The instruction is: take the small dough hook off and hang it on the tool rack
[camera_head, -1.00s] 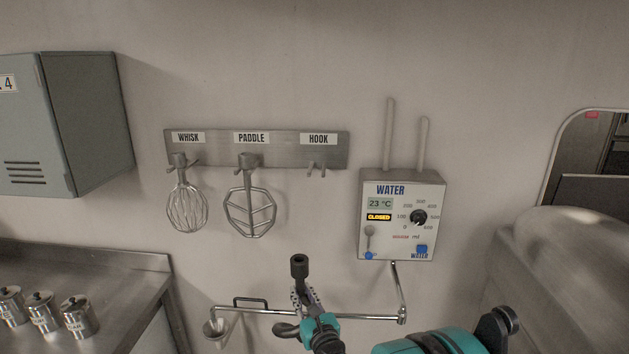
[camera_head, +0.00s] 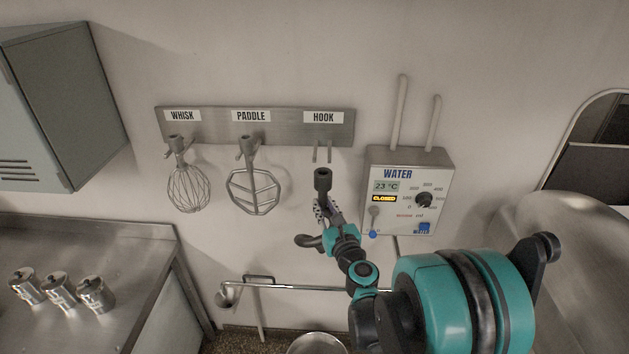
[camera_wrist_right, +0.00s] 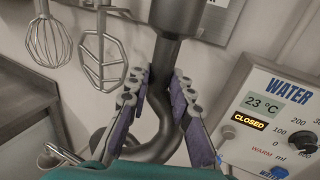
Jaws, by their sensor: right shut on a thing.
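The dark grey small dough hook (camera_head: 323,181) is upright in my right gripper (camera_head: 325,212), its cylindrical hub on top and its curved end sticking out to the left below. In the right wrist view the two fingers of the gripper (camera_wrist_right: 158,100) are closed around the shank of the hook (camera_wrist_right: 177,70). The tool rack (camera_head: 286,127) is a steel strip on the wall. Its HOOK place has two empty pegs (camera_head: 322,154), just above the hub in the head view; the gap in depth is hard to tell. My left gripper is not in view.
A whisk (camera_head: 188,188) and a paddle (camera_head: 254,190) hang on the rack to the left. The water meter box (camera_head: 408,205) is on the wall close to the right of the gripper. A swing pipe (camera_head: 300,288) runs below. Steel canisters (camera_head: 60,291) stand on the left counter.

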